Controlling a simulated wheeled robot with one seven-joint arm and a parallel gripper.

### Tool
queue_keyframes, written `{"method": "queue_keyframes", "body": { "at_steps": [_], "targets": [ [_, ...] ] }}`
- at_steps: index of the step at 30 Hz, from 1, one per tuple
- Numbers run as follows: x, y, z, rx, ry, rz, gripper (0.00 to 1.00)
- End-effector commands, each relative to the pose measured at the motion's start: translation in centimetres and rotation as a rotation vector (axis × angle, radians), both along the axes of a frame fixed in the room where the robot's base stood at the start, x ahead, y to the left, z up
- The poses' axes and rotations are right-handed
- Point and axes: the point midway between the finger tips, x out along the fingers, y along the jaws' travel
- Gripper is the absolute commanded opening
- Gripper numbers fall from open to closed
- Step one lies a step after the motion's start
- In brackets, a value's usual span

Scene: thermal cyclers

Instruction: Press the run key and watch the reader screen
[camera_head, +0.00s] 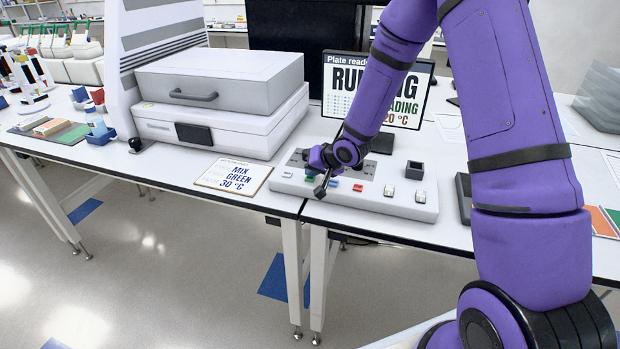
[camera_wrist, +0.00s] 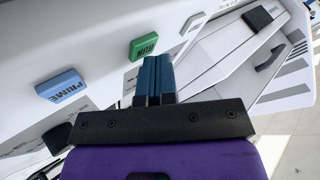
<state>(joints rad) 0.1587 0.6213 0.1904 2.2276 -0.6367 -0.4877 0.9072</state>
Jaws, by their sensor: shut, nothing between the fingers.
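The green RUN key (camera_wrist: 143,46) is on a pale control panel (camera_head: 425,209); in the wrist view it shows just beyond my fingertips. My gripper (camera_head: 322,193) is shut and empty, pointing down over the panel's left part. Its dark blue fingers also show in the wrist view (camera_wrist: 152,62). I cannot tell whether they touch the key. The blue PRIME key (camera_wrist: 61,85) lies beside the green one. The reader screen (camera_head: 410,112) stands behind the panel, lit, with large "RUNNING" text, a "READING" line and "20 °C". My arm hides part of it.
A card (camera_head: 233,175) reading "MIX GREEN 30 °C" lies left of the panel. A large white instrument with a drawer (camera_head: 222,88) stands behind the card. A red key (camera_head: 357,188), pale keys and a dark square holder (camera_head: 414,170) sit further right on the panel.

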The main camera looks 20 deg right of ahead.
Motion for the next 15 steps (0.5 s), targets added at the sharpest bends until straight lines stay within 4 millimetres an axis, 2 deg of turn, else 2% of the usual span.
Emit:
{"method": "queue_keyframes", "body": {
  "at_steps": [7, 15],
  "targets": [
    [0.0, 0.0, 1.1, 0.000, -0.001, -0.001, 0.00],
    [0.0, 0.0, 1.3, 0.000, 0.000, 0.000, 0.00]
  ]
}}
